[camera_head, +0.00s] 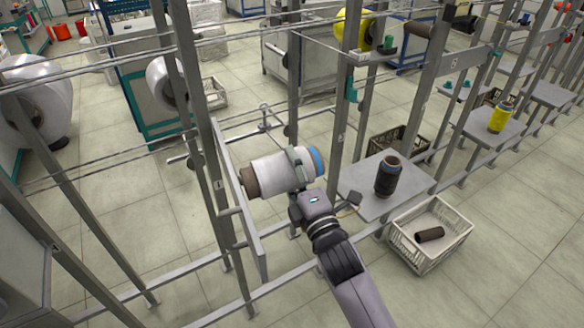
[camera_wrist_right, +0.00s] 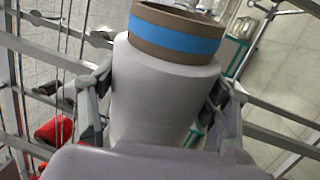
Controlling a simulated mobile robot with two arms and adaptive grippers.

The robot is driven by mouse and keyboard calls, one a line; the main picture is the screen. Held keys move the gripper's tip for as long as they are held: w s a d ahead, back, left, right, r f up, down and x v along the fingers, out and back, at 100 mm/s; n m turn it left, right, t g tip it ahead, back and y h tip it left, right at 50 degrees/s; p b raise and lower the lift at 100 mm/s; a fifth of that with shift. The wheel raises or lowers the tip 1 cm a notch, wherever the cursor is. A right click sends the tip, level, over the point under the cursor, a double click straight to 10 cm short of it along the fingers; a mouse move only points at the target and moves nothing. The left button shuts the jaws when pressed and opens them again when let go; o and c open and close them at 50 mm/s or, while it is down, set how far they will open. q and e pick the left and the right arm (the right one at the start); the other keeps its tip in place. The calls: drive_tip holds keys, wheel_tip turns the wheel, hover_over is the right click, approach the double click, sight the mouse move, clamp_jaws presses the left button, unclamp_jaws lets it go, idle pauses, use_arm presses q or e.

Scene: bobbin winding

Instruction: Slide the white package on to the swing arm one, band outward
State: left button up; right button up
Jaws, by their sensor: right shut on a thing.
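The white package (camera_head: 278,174) lies nearly level in the head view, with its brown tube end (camera_head: 250,183) at the left and its blue band (camera_head: 317,160) at the right. My right gripper (camera_head: 302,168) is shut around it near the band end. In the right wrist view the white package (camera_wrist_right: 160,95) sits between the two fingers, with the blue band (camera_wrist_right: 176,37) on the brown tube at the top. A thin metal swing arm (camera_head: 264,117) reaches out from the frame just behind the package. It is apart from the package as far as I can tell. My left gripper is not in view.
Upright grey posts (camera_head: 203,130) and rails stand close to the left of the package. A shelf plate (camera_head: 405,196) with a dark package (camera_head: 388,176) is at the right. A crate (camera_head: 401,241) holding a brown tube (camera_head: 430,234) stands below it.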

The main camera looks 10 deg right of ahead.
drive_tip(key=o, duration=1.4)
drive_tip(key=shift+s+f, duration=0.1)
drive_tip(key=v, duration=1.1)
drive_tip(key=shift+s+d, duration=0.1)
drive_tip(key=shift+s, duration=0.25)
